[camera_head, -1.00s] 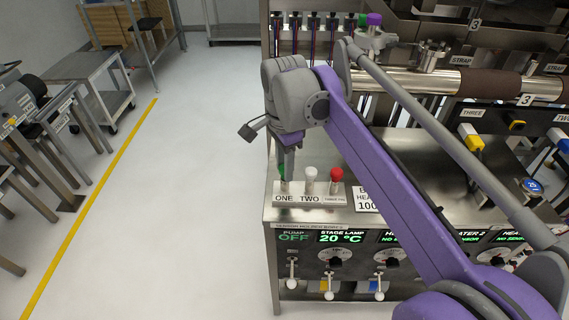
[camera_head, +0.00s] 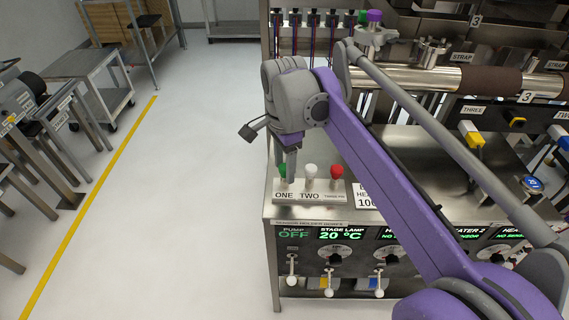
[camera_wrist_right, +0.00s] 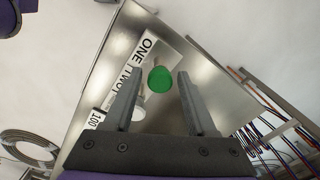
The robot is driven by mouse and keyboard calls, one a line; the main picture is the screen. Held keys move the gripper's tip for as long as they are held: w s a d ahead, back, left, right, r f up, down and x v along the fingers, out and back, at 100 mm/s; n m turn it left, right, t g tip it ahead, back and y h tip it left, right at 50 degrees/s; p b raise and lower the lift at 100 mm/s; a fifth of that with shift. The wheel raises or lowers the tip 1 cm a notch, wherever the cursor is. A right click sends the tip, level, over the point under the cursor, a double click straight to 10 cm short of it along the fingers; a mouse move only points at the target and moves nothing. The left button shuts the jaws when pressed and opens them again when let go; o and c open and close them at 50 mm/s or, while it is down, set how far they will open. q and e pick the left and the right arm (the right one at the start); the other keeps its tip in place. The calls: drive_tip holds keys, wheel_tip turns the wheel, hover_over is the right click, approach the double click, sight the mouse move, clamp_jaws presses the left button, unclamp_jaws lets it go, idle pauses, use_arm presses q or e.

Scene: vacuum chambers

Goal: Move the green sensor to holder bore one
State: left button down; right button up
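The green sensor (camera_head: 282,171) stands upright at the position marked ONE of the sensor holder (camera_head: 310,197), partly behind my right gripper's finger. In the right wrist view its green top (camera_wrist_right: 160,79) lies between the two fingers, with a gap on each side. My right gripper (camera_head: 291,172) points down at it and is open; both spread fingers also show in the right wrist view (camera_wrist_right: 160,88). I cannot tell how deep the sensor sits. A white-topped sensor (camera_head: 310,172) stands at TWO and a red-topped one (camera_head: 337,173) to its right. My left gripper is out of view.
The holder stands at the front left of the steel bench top (camera_head: 420,193), above a control panel (camera_head: 335,255) with knobs and levers. Chamber tubing (camera_head: 410,80) runs behind. Several wires hang on a rack (camera_head: 310,38).

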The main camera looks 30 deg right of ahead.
drive_tip(key=shift+o, duration=0.6)
drive_tip(key=shift+r, duration=0.1)
drive_tip(key=shift+r+p, duration=3)
drive_tip(key=shift+r, duration=0.5)
drive_tip(key=shift+f, duration=0.1)
drive_tip(key=s+a+f+n+t+p, duration=0.2)
drive_tip(key=s+f+n, duration=0.4)
drive_tip(key=n, duration=0.3)
drive_tip(key=s+a+f+n+t+p, duration=0.2)
drive_tip(key=s+f+n, duration=0.4)
drive_tip(key=s+n, duration=0.3)
drive_tip(key=a+t, duration=0.1)
drive_tip(key=a, duration=0.1)
drive_tip(key=shift+s+a+f+p, duration=0.3)
drive_tip(key=shift+a+f+p, duration=0.05)
drive_tip(key=shift+a+p, duration=0.05)
